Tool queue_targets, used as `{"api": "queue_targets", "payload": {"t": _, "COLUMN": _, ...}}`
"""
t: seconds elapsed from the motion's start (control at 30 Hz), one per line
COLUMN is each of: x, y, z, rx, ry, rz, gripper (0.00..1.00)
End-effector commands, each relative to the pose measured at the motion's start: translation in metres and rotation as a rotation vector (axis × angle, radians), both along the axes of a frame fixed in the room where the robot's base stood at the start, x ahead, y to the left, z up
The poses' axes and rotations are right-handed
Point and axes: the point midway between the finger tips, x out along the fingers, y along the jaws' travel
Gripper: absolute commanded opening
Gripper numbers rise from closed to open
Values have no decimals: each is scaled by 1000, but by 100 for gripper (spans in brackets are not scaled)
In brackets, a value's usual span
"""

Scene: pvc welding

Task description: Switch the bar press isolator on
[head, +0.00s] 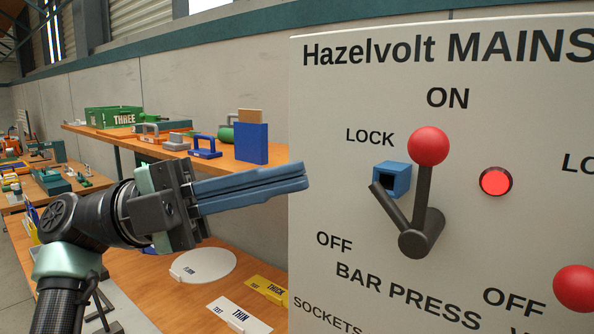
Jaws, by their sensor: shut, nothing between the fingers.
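The bar press isolator is on the pale panel marked Hazelvolt MAINS. Its lever (422,205) stands nearly upright from a dark hub, with a red ball knob (428,146) just below the ON label. A second dark arm (391,208) runs from the hub up and left to the blue lock block (392,178), under the word LOCK. The OFF label is lower left. A round red lamp (495,181) right of the knob looks lit. My gripper (303,177) points right with its blue fingers shut and empty, left of the lever and apart from the knob.
Another red knob (575,288) shows at the panel's lower right, near a second OFF label. Behind my arm, a wooden bench (205,293) holds a white disc (203,264) and cards. A shelf (172,146) above it carries a green box (114,118) and blue pieces.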

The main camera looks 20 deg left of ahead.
Motion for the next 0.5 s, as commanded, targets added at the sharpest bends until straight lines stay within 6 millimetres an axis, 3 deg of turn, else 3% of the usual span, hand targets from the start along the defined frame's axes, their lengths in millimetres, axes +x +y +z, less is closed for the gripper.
{"api": "queue_targets", "payload": {"t": 0.2, "x": -6, "y": 43, "z": -15, "rx": 3, "ry": 2, "rz": -1, "gripper": 0}}
{"api": "queue_targets", "payload": {"t": 0.5, "x": -11, "y": 66, "z": -23, "rx": 4, "ry": 0, "rz": -3, "gripper": 0}}
